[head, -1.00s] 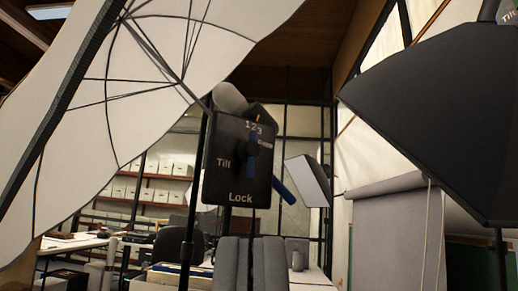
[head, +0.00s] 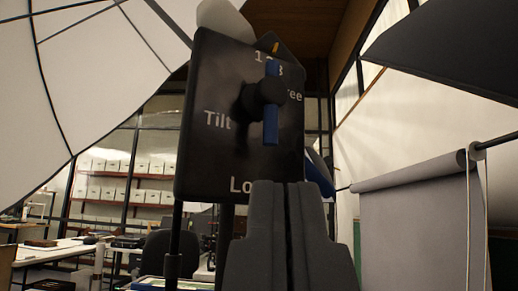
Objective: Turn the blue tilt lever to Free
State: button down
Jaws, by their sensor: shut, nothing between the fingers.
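A black panel (head: 215,155) fills the upper middle of the head view, marked "Tilt", "Lock" and a partly covered "Free". The blue tilt lever (head: 271,132) stands near vertical on a round black hub (head: 250,97) on the panel's face. Its lower end is above and right of the partly hidden "Lock" label. My gripper (head: 288,190) is shut and empty, its grey fingers pointing up at the panel's lower edge, just below the lever. It covers part of "Lock". I cannot tell whether the fingers touch the panel.
A white umbrella (head: 105,75) spreads at upper left and a dark softbox (head: 450,50) hangs at upper right. A grey backdrop roll (head: 410,172) is at right. Tables, a chair (head: 168,255) and shelves of white boxes (head: 130,180) stand far behind.

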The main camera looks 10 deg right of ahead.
aim_at(270, 118)
jog(key=shift+w+a, duration=0.15)
jog(key=shift+w, duration=0.2)
jog(key=shift+w, duration=0.1)
jog(key=x, duration=0.3)
jog(key=p+x, duration=0.1)
jog(key=x, duration=0.3)
jog(key=w+f+p+x, duration=0.1)
jog(key=x, duration=0.3)
jog(key=shift+w+r, duration=0.1)
jog(key=shift+r, duration=0.1)
jog(key=shift+w+d, duration=0.2)
jog(key=shift+w, duration=0.3)
jog(key=shift+w+d, duration=0.25)
jog(key=shift+w, duration=0.2)
